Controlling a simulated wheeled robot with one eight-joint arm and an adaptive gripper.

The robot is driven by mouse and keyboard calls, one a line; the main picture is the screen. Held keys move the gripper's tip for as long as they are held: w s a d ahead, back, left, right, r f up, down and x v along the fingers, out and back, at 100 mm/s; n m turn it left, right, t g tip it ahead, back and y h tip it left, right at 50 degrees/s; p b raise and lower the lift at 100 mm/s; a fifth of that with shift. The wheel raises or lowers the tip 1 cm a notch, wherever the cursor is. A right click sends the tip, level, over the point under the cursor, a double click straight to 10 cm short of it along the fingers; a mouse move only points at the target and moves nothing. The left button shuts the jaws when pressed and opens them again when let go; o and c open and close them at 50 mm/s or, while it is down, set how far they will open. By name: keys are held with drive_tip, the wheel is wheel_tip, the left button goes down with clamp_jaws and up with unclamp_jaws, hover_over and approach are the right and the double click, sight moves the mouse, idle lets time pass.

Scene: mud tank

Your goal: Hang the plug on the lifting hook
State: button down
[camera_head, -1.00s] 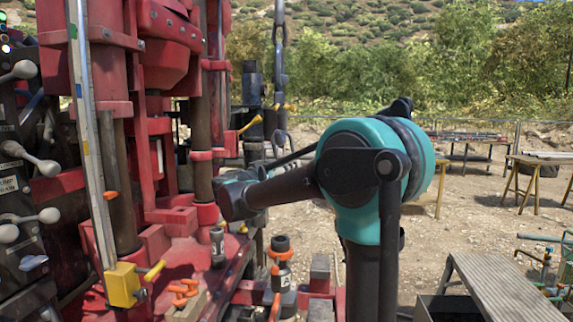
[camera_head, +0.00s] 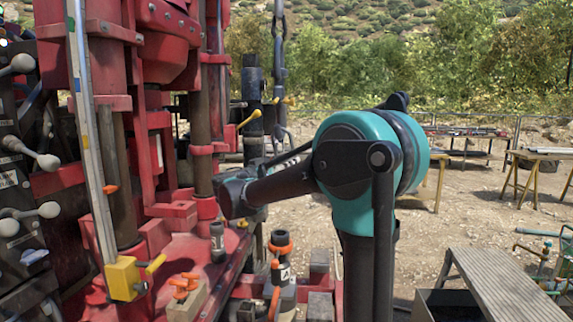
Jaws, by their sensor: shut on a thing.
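A dark lifting hook (camera_head: 280,133) hangs on a chain (camera_head: 279,50) at upper centre-left, beyond my arm. My arm's teal joint stands at the centre, with a dark link reaching left from it, below the hook. My gripper's fingers do not show; they seem hidden behind these links. A dark cylindrical piece with an orange collar (camera_head: 280,242) stands low beside the red machine. I cannot tell whether it is the plug, and no plug shows in a grip.
The red drilling machine (camera_head: 170,90) with levers fills the left. A small block with orange clips (camera_head: 186,290) lies on its deck. A grey bench (camera_head: 500,285) stands at lower right. Tables (camera_head: 540,155) stand behind on open gravel.

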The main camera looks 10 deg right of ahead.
drive_tip(key=c, duration=0.7)
unclamp_jaws()
drive_tip(key=shift+c, duration=0.2)
drive_tip(key=shift+a, duration=0.1)
drive_tip(key=v, duration=1.1)
drive_tip(key=s+d+f+n+g+y, duration=0.2)
drive_tip(key=s+d+f, duration=0.1)
drive_tip(key=d+f, duration=0.3)
drive_tip(key=s+d+f+n+g+y, duration=0.1)
drive_tip(key=s+d+f+g+y, duration=0.15)
drive_tip(key=f, duration=0.65)
drive_tip(key=s+d+f+n+g+y, duration=0.1)
drive_tip(key=s+d+f+n, duration=0.1)
drive_tip(key=s+d+f, duration=0.35)
drive_tip(key=s+a+f+n+g+y, duration=0.1)
drive_tip(key=s+f+y, duration=0.4)
drive_tip(key=f, duration=0.5)
drive_tip(key=s+a+f+n+g+y, duration=0.1)
drive_tip(key=s+f+y, duration=0.4)
drive_tip(key=s+f, duration=0.5)
drive_tip(key=shift+a+n, duration=0.9)
drive_tip(key=shift+a, duration=0.25)
